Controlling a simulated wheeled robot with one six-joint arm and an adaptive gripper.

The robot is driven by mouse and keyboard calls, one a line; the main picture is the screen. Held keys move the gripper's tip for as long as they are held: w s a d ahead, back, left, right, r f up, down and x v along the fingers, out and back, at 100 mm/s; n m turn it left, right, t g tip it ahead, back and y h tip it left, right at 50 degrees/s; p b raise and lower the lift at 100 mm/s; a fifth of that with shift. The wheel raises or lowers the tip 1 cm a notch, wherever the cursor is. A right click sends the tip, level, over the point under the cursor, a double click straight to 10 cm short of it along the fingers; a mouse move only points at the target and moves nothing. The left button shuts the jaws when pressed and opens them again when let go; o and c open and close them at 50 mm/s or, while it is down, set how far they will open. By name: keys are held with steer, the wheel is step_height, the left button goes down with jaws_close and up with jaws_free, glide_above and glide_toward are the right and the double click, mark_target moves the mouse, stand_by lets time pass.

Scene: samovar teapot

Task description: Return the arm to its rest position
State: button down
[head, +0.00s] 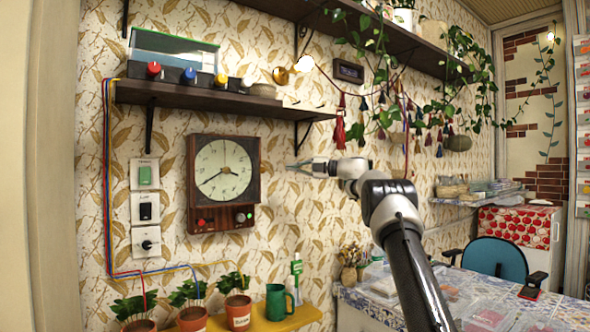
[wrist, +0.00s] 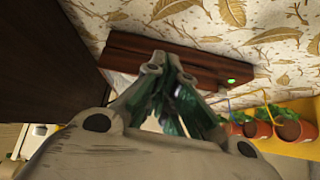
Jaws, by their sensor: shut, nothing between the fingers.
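My gripper (head: 299,166) is in the middle of the head view, at the end of my raised arm. It points left toward the wall clock box (head: 222,182) and is apart from it in that view. In the wrist view my gripper (wrist: 165,65) has its fingertips together, with nothing between them. Behind the fingers is the box's brown lower panel (wrist: 195,68) with a lit green button. My arm reaches in from the lower right of the head view.
A dark shelf (head: 215,97) with colored knobs is above the clock. Switches (head: 145,205) are left of it. Below, a yellow shelf (head: 280,322) holds potted plants and a green mug (head: 279,301). A tiled table (head: 375,300) and blue chair (head: 497,258) are at right.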

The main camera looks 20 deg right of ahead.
steer(key=shift+w+d, duration=0.2)
steer(key=shift+d, duration=0.2)
